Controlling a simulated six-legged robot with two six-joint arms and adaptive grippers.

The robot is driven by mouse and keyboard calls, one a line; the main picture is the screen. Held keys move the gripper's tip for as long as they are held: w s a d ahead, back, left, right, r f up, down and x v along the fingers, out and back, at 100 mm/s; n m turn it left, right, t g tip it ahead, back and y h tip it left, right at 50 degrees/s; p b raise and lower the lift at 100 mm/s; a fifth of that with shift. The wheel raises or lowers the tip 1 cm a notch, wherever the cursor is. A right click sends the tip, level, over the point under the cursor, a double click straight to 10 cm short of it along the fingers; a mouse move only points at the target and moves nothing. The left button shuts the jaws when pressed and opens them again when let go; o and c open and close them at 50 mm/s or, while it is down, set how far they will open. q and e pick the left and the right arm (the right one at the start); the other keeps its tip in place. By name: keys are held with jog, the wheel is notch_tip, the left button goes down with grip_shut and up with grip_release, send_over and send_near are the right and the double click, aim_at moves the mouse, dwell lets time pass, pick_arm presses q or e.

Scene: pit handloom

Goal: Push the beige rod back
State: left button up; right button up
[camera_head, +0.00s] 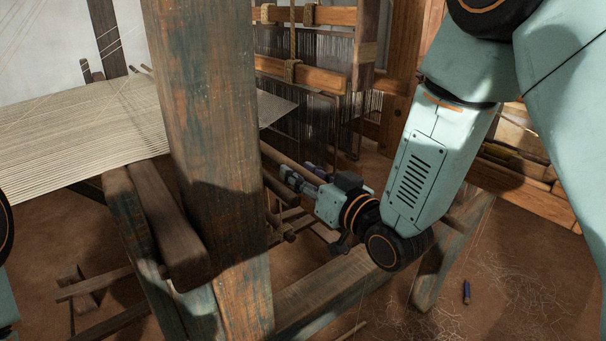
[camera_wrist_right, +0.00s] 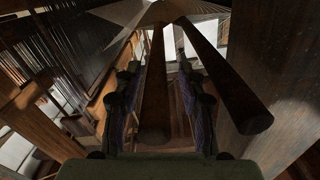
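My right gripper (camera_head: 297,177) is low behind the thick front post, level with the ends of the loom's rods. In the right wrist view its two fingers (camera_wrist_right: 163,105) stand apart. A brown rod (camera_wrist_right: 153,90) lies lengthwise in the gap between them, its near end facing the palm. I cannot tell whether a finger touches it. A beige-brown rod (camera_head: 277,155) shows in the head view just above the fingers, partly hidden by the post. A second, darker rod (camera_wrist_right: 228,82) slants beside the right finger. My left gripper is out of view.
The thick weathered post (camera_head: 210,130) stands close to my right gripper. Pale woven cloth (camera_head: 85,125) stretches to the left. Heddle frames (camera_head: 305,75) hang behind the gripper. A low beam (camera_head: 325,295) runs below it. A small dark bobbin (camera_head: 467,292) lies on the floor.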

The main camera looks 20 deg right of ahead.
jog(key=shift+s+d, duration=0.1)
jog(key=shift+c, duration=1.4)
jog(key=shift+d, duration=0.1)
jog(key=c, duration=0.5)
grip_shut()
jog(key=shift+a, duration=0.3)
jog(key=shift+s+a, duration=0.15)
jog(key=shift+a, duration=0.3)
